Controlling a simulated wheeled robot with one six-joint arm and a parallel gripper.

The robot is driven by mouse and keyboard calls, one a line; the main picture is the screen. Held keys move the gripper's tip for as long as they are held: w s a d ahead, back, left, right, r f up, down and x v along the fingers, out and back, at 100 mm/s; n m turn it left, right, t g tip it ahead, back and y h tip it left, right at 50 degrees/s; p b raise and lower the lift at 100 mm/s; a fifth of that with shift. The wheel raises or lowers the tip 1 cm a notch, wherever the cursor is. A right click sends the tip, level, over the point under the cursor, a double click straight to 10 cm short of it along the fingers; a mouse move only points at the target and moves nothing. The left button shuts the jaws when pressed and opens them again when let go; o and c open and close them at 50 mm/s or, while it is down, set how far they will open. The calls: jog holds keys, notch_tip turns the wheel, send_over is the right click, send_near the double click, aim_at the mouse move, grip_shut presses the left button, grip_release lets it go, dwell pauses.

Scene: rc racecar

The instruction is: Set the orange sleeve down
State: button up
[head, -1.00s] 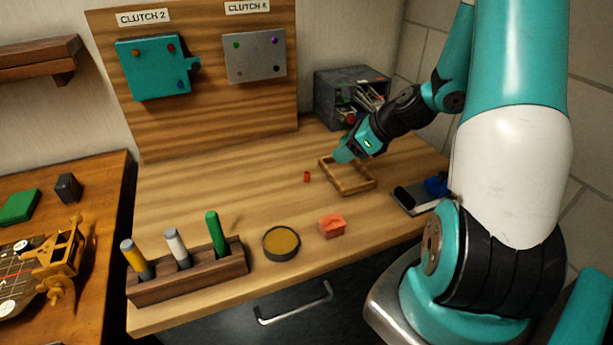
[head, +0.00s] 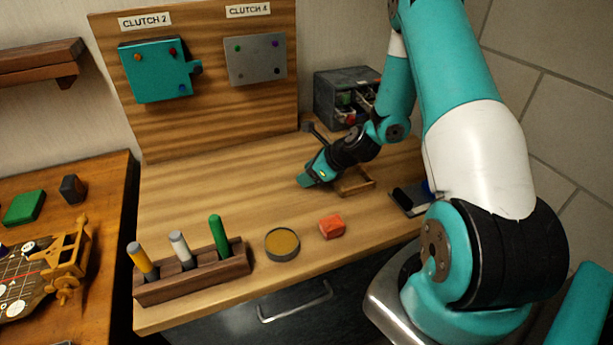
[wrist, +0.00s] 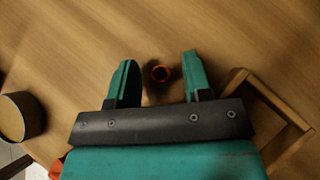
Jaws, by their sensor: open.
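The orange sleeve (wrist: 160,73) is a small ring with a dark hole, standing on the wooden bench top in the wrist view. It lies between the two teal fingers of my gripper (wrist: 160,60), nearer the right finger, with gaps on both sides. My gripper is open. In the head view my gripper (head: 306,182) is low over the bench, left of the wooden tray (head: 366,187), and hides the sleeve. The tray's frame also shows at right in the wrist view (wrist: 268,98).
A round tin (head: 282,244) and an orange-red block (head: 332,227) stand near the bench's front edge. A wooden rack (head: 192,280) holds several markers at front left. A grey drawer unit (head: 342,88) stands at the back. The bench left of my gripper is clear.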

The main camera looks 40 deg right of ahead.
grip_shut()
jog(key=shift+r, duration=0.1)
notch_tip(320, 180, up, 20)
jog(key=s+a+f+m+h, duration=0.1)
jog(key=a+f+m, duration=0.1)
jog(key=a+f, duration=0.9)
jog(key=shift+f+t+h+b, duration=0.3)
jog(key=shift+t+h, duration=0.1)
